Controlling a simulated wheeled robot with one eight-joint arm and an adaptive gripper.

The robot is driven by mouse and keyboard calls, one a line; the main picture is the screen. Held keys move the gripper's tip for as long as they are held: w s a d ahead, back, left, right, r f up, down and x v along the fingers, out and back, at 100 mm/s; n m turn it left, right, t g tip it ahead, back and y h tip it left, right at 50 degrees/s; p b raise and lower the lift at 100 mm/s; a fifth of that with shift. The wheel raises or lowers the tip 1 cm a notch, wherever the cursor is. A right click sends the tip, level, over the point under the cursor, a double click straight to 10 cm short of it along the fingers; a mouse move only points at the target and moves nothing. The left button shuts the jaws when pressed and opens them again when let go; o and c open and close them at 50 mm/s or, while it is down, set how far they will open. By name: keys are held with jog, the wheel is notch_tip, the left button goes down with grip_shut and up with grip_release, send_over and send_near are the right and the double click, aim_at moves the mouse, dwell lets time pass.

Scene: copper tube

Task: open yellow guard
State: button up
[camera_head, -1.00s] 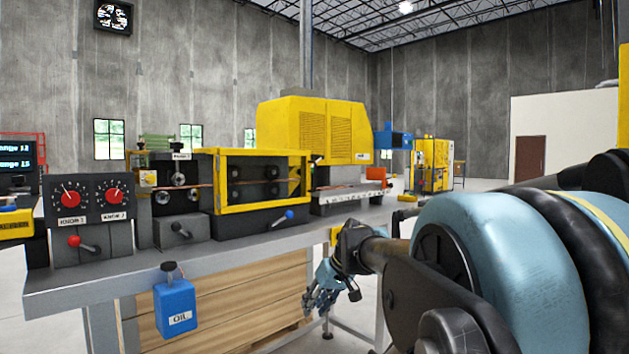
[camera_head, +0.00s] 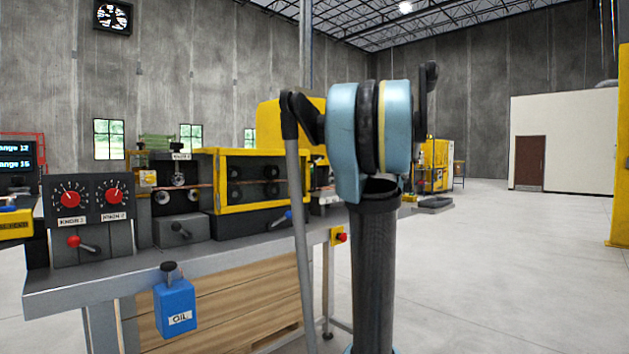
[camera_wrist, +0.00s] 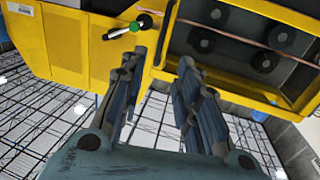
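The yellow guard (camera_head: 250,207) is a framed cover over dark rollers on the bench line, and it appears closed in the head view. In the wrist view its yellow frame (camera_wrist: 228,87) lies just beyond my gripper (camera_wrist: 164,64). The picture there is tilted, with the ceiling grid at the bottom. My gripper's two fingers are spread apart with nothing between them. The tips are near the frame's corner; whether they touch it I cannot tell. In the head view my gripper is hidden behind my arm.
A copper tube (camera_wrist: 240,37) runs past the rollers. On the bench stand a two-dial panel (camera_head: 91,205) and a blue-knobbed lever (camera_head: 288,215); a blue oil can (camera_head: 176,308) hangs in front. The floor at right is clear.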

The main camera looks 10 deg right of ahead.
send_over(315, 188)
jog(key=shift+w+f, duration=0.1)
jog(key=shift+w, duration=0.3)
dwell(0.3)
grip_shut()
